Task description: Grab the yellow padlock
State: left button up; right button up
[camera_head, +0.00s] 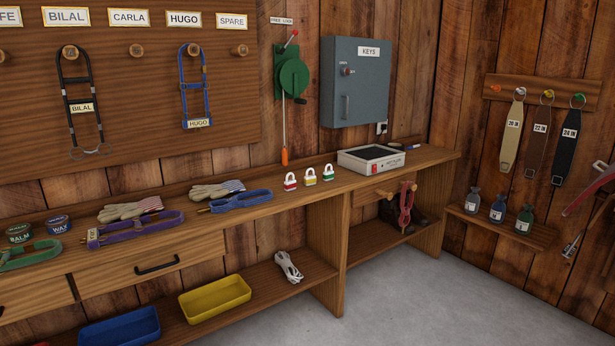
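The yellow padlock (311,177) stands upright on the wooden bench top, with a pale shackle on top. It is the middle one of a row of three. A red padlock (290,182) stands to its left and a green padlock (328,173) to its right, with small gaps between them. Nothing covers the yellow padlock. Neither of my grippers is in the head view.
Gloves (217,190) and a blue halter (241,201) lie to the left on the bench (262,216). A grey key cabinet (356,82) hangs above. The grey floor (400,300) in front is clear.

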aim_at(309, 179)
jog(key=i+l+u, duration=0.1)
jog(key=l, duration=0.25)
jog(key=i+l+u, duration=0.1)
jog(key=i+l, duration=0.15)
jog(key=i+l+u, duration=0.1)
jog(key=l, duration=0.4)
jog(key=i, duration=0.05)
